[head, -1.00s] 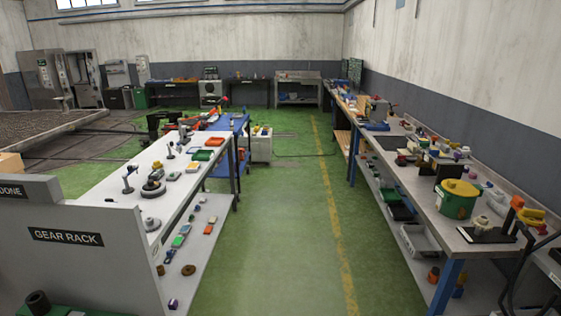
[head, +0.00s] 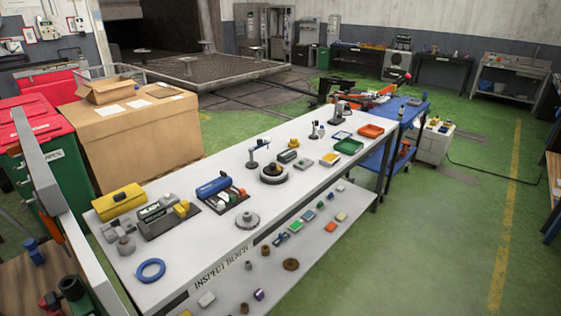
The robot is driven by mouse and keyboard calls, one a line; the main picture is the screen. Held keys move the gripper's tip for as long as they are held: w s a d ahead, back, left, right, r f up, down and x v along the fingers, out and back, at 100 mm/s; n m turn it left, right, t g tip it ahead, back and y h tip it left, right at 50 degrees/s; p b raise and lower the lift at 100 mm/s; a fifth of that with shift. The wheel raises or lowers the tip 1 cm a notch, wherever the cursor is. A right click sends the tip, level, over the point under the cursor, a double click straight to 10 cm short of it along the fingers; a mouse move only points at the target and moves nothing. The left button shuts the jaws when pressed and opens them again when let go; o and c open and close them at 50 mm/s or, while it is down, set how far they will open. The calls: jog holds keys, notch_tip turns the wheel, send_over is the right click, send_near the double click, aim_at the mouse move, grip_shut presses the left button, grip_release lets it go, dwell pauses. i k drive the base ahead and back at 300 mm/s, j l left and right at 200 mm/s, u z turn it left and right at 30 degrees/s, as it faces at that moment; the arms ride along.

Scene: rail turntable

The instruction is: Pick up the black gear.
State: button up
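No object that I can clearly make out as a black gear shows in the head view. A dark round piece with a hole (head: 71,288) sits at the bottom left, partly cut off by the frame edge; I cannot tell whether it has teeth. A grey gear (head: 247,220) lies on the white inspect bench (head: 205,250). A dark round stand with a pale rim (head: 274,174) is farther along the bench. A brown gear (head: 291,264) lies on the bench's lower shelf. My gripper is not in view.
A yellow box (head: 119,201), a blue ring (head: 151,270), a green tray (head: 349,147) and an orange tray (head: 371,131) are on the bench. A large cardboard box (head: 130,140) and red bins stand at the left. The green floor at the right is open.

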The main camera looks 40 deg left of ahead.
aim_at(273, 169)
jog(key=i+u, duration=0.35)
jog(key=u, duration=0.15)
jog(key=i+l+u, duration=0.1)
jog(key=i+u, duration=0.25)
jog(key=u, duration=0.15)
jog(key=i+l+u, duration=0.3)
jog(key=u, duration=0.2)
jog(key=i+u, duration=0.2)
jog(key=u, duration=0.25)
jog(key=i+l+u, duration=0.1)
jog(key=u, duration=0.35)
jog(key=i+l+u, duration=0.2)
jog(key=u, duration=0.25)
jog(key=i+l+u, duration=0.15)
jog(key=u, duration=0.3)
jog(key=l+u, duration=0.3)
jog(key=u, duration=0.15)
jog(key=i+l+u, duration=0.1)
jog(key=l+u, duration=0.15)
jog(key=u, duration=0.2)
jog(key=i+l+u, duration=0.1)
jog(key=l+u, duration=0.2)
jog(key=i+l+u, duration=0.1)
jog(key=l+u, duration=0.25)
jog(key=l, duration=0.2)
